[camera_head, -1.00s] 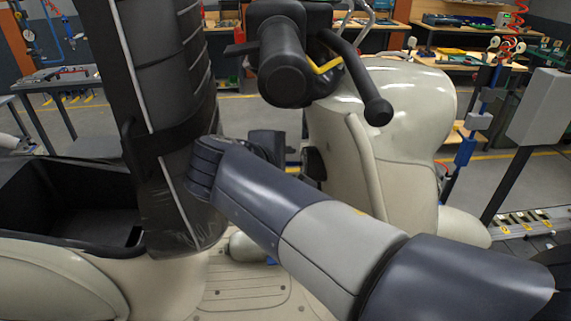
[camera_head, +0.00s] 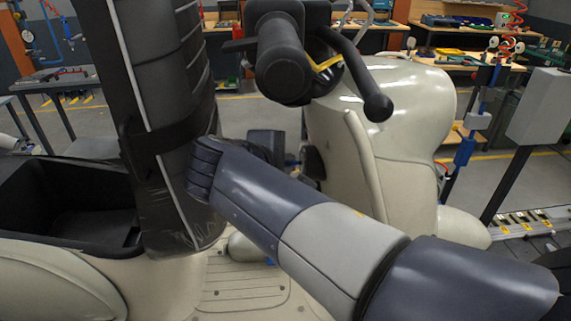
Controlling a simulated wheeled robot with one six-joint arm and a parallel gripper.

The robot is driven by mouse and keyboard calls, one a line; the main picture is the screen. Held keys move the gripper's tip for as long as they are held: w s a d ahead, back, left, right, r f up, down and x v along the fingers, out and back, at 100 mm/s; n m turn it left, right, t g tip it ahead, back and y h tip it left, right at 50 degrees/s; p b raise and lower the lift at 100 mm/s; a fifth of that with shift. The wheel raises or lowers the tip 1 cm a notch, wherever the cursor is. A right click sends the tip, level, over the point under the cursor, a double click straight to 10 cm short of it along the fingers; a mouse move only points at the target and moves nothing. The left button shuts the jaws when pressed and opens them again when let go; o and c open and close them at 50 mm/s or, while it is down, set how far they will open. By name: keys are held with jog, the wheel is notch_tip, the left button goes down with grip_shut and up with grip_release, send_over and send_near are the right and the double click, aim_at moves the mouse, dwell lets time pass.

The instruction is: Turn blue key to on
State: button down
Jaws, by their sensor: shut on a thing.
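A cream scooter with a black seat fills the middle; its front shield (camera_head: 345,180) faces my arm. The blue key cannot be made out; its place on the shield's inner side is hidden or too small to see. My arm reaches in from the lower right and bends back behind its own wrist link. My gripper (camera_head: 292,163) shows only as a small dark part beyond that link, close to the shield. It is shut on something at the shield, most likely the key. Its fingertips are largely hidden.
The handlebar grip (camera_head: 282,68) and brake lever (camera_head: 375,105) hang above my gripper. The tall black seat (camera_head: 165,110) stands close left of my wrist. The footboard (camera_head: 240,290) lies below. A grey box on a post (camera_head: 540,105) stands at right.

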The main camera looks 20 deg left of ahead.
jog(key=shift+s+f+m+t+b, duration=0.15)
jog(key=shift+t+b, duration=0.3)
jog(key=shift+b, duration=1.05)
jog(key=shift+w+f+m+t+b, duration=0.1)
jog(key=shift+f+m+t+b, duration=0.25)
jog(key=shift+b, duration=1.1)
jog(key=shift+r+t+b, duration=0.25)
jog(key=shift+t+b, duration=0.05)
jog(key=shift+b, duration=0.25)
jog(key=shift+f+b, duration=0.25)
jog(key=shift+b, duration=0.55)
jog(key=m+t+b, duration=0.1)
jog(key=t+b, duration=0.1)
jog(key=b, duration=0.3)
jog(key=shift+s+f, duration=0.1)
jog(key=shift+f, duration=0.1)
jog(key=shift+r+m+b, duration=0.15)
jog(key=shift+m+b, duration=0.15)
jog(key=shift+b, duration=0.3)
jog(key=shift+f+t+b, duration=0.3)
jog(key=shift+t+b, duration=0.2)
jog(key=shift+b, duration=0.75)
jog(key=b, duration=0.2)
jog(key=m+t+b, duration=0.1)
jog(key=b, duration=0.1)
jog(key=shift+f+m+t+b, duration=0.2)
jog(key=shift+m+t+b, duration=0.1)
jog(key=shift+r, duration=0.15)
jog(key=shift+b, duration=0.4)
